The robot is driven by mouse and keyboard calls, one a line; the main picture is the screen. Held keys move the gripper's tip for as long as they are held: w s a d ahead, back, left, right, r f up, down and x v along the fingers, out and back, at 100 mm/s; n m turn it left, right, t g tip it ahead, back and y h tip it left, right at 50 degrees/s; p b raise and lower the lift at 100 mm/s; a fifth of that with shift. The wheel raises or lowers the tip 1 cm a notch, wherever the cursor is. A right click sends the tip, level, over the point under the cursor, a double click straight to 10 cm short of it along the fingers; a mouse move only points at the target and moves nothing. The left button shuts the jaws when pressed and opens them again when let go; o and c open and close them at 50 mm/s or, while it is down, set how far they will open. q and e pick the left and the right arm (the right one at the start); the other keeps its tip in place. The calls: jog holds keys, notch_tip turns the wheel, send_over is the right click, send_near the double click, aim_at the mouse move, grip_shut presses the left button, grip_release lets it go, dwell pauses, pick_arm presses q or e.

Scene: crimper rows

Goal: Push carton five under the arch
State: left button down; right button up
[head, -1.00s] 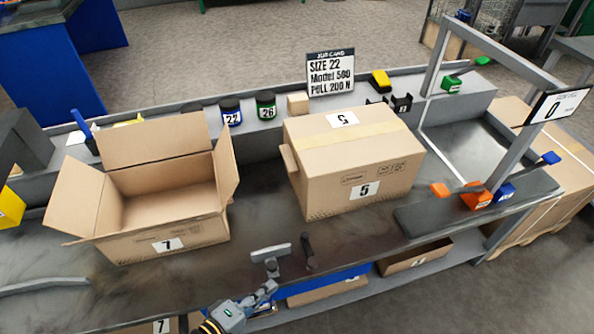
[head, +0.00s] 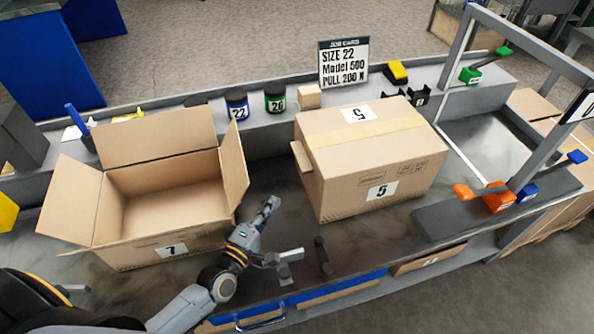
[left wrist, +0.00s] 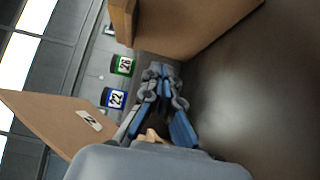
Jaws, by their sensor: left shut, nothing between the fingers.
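Carton five (head: 375,160) is a closed, taped brown box labelled 5. It stands upright on the grey bench, right of centre in the head view, and shows at the top of the left wrist view (left wrist: 190,25). The grey arch (head: 548,140) stands over the bench at the right, with a gap between it and the carton. My left gripper (head: 270,203) is shut and empty, low over the bench between carton five and the open carton seven (head: 165,205). In the left wrist view its fingers (left wrist: 162,75) point toward carton five, apart from it.
Carton seven's flaps stand open left of my arm. Jars 22 (head: 237,105) and 26 (head: 275,100) line the back ledge. Orange and blue clamps (head: 497,197) sit by the arch.

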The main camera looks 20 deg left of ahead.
pick_arm(q)
jog(key=w, duration=0.4)
jog(key=w+d, duration=0.1)
jog(key=w, duration=0.3)
jog(key=w+d, duration=0.1)
jog(key=w, duration=0.3)
jog(key=shift+w+d, duration=0.2)
jog(key=shift+w, duration=0.15)
